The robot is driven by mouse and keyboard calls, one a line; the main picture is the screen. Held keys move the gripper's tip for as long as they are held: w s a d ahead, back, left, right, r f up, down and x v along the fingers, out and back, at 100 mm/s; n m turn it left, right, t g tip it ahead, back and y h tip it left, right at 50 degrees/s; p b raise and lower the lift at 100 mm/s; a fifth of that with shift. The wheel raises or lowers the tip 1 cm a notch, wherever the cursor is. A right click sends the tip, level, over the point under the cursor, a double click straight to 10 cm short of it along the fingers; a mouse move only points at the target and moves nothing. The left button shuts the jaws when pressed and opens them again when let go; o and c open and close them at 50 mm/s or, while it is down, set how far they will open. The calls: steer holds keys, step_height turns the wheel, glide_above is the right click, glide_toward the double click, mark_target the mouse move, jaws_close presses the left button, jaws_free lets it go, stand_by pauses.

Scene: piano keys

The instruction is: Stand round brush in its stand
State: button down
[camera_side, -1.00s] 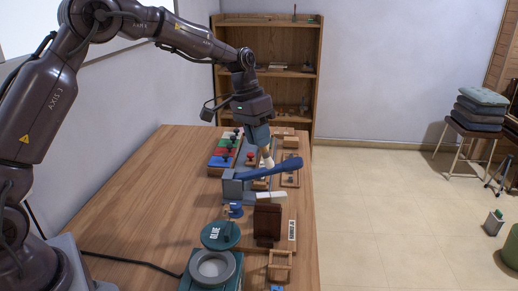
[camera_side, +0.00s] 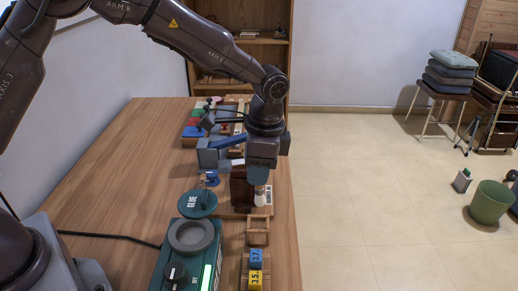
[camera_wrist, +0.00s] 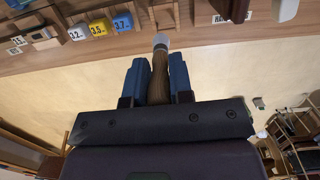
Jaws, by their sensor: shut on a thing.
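The round brush (camera_wrist: 160,68) has a brown wooden handle, a grey ferrule and a pale tip. My gripper (camera_side: 259,178) is shut on its handle; the blue fingers sit on both sides of it in the wrist view (camera_wrist: 160,80). The brush's pale tip (camera_side: 260,200) points down, beside the dark brown block. A small open wooden frame (camera_side: 258,231), seemingly the stand, is on the bench nearer the camera than the brush. Wooden bars (camera_wrist: 163,14) show beyond the brush tip in the wrist view. The gap between tip and bench is unclear.
The dark brown block (camera_side: 238,188) stands close left of the brush. Blue and yellow numbered blocks (camera_side: 256,270) lie nearer the camera. A green machine (camera_side: 178,262) with a round top is at the left front. The bench's left part is clear.

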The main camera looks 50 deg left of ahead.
mark_target(258, 189)
steer(key=shift+a+f+y, duration=0.1)
steer(key=shift+y, duration=0.2)
steer(key=shift+f, duration=2.4)
steer(key=shift+f, duration=2.95)
stand_by(1.3)
steer(key=c, duration=0.5)
jaws_free()
